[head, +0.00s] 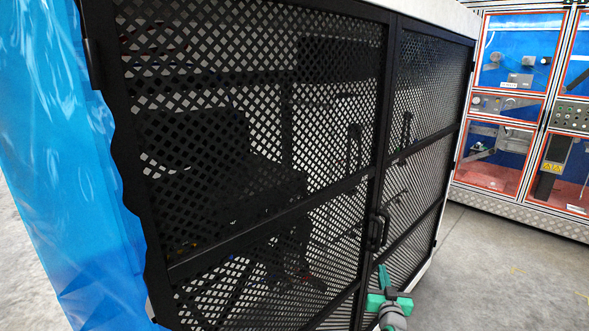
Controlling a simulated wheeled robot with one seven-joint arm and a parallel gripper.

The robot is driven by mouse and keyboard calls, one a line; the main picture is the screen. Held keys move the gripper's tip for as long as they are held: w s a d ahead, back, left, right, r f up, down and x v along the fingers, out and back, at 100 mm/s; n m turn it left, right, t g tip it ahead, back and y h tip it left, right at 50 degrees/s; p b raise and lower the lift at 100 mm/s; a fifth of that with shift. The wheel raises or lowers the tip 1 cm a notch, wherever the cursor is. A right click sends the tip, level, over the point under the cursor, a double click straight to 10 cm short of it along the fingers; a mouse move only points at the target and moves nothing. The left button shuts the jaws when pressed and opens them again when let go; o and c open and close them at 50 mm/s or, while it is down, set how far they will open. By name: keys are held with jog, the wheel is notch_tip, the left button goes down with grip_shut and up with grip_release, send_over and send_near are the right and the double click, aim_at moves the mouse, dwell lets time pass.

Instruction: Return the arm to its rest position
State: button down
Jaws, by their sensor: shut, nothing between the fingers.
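My gripper (384,278) shows at the bottom of the head view, right of centre. Its green fingers are together, with nothing between them. They point up toward the black mesh doors (290,200) of a large cabinet. The dark door handle (378,230) is a little above the fingertips in the picture. I cannot tell how far the fingers are from the door. Only the end of my arm is in view, and the rest is below the frame.
The mesh cabinet fills most of the view, with dark equipment behind its mesh. A blue translucent sheet (60,170) hangs at its left side. Cabinets with orange frames and blue panels (505,100) stand at the back right. Grey floor (500,275) is clear at the lower right.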

jog(key=s+a+f+m, duration=0.1)
jog(key=s+a+f, duration=1.35)
jog(key=a, duration=0.25)
jog(key=s+a+f+g, duration=0.1)
jog(key=s+a+f, duration=0.25)
jog(key=s, duration=0.35)
jog(key=s+a+f, duration=0.2)
jog(key=s+a, duration=0.3)
jog(key=s, duration=0.2)
jog(key=s+a+r+n+y, duration=0.1)
jog(key=s+a+r, duration=0.1)
jog(key=s, duration=0.7)
jog(key=s+a+r+g, duration=0.1)
jog(key=s+a, duration=0.1)
jog(key=s, duration=0.7)
jog(key=s+a+r+n+y, duration=0.1)
jog(key=s+a+r, duration=0.1)
jog(key=s, duration=0.7)
jog(key=s+r+n+y, duration=0.1)
jog(key=s+r, duration=0.5)
jog(key=s, duration=0.2)
jog(key=shift+r+n, duration=0.3)
jog(key=shift+r, duration=0.1)
